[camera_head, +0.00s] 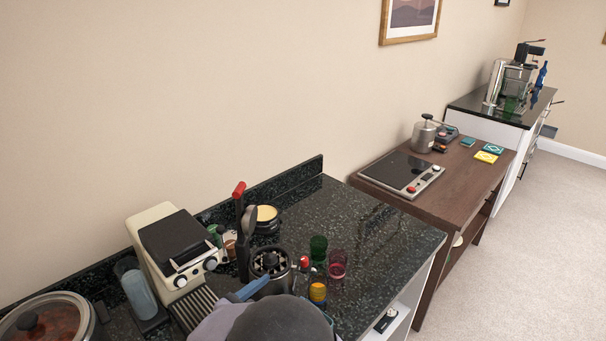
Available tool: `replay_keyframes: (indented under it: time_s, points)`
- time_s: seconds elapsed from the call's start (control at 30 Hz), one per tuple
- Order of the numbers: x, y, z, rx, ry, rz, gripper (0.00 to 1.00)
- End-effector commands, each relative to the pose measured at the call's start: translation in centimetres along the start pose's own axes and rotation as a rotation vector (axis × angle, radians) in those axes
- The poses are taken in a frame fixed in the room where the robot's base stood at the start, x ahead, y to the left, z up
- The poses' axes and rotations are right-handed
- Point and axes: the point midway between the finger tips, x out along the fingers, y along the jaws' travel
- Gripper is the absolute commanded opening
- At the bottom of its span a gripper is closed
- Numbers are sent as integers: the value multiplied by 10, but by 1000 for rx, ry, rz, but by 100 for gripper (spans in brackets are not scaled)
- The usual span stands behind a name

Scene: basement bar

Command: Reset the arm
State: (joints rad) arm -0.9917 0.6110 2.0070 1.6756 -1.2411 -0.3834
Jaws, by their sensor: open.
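A dark rounded shape with a grey-mauve part beside it rises at the bottom edge of the head view, in front of the near counter (375,262). It looks like a link of my own arm. My gripper and its fingertips do not show, so what is between them cannot be seen.
The near counter holds a cream appliance (172,248), a lidded pot (45,322), a utensil holder (270,264), a green glass (318,248) and a pink glass (337,264). Its right part is clear. A brown table (455,197) bears a black hotplate (401,172). Carpet lies right.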

Motion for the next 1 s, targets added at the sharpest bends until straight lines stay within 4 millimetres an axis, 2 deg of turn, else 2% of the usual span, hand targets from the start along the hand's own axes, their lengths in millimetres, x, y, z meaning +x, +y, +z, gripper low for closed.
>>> replay_keyframes:
  time_s: [0.03, 0.23, 0.33, 0.43, 0.57, 0.67, 0.8, 1.0]
  points:
    - [10, -9, -12, 22, -45, -54, 68]
    - [31, -35, -30, 24, -245, -291, 68]
    - [33, -33, -32, -12, -357, -392, 68]
    - [32, -17, -25, -71, -478, -464, 68]
    - [24, 25, -8, -176, -645, -506, 68]
    - [15, 68, 6, -261, -770, -496, 68]
    - [-2, 137, 22, -375, -934, -437, 68]
    - [-28, 226, 33, -502, -1121, -310, 68]
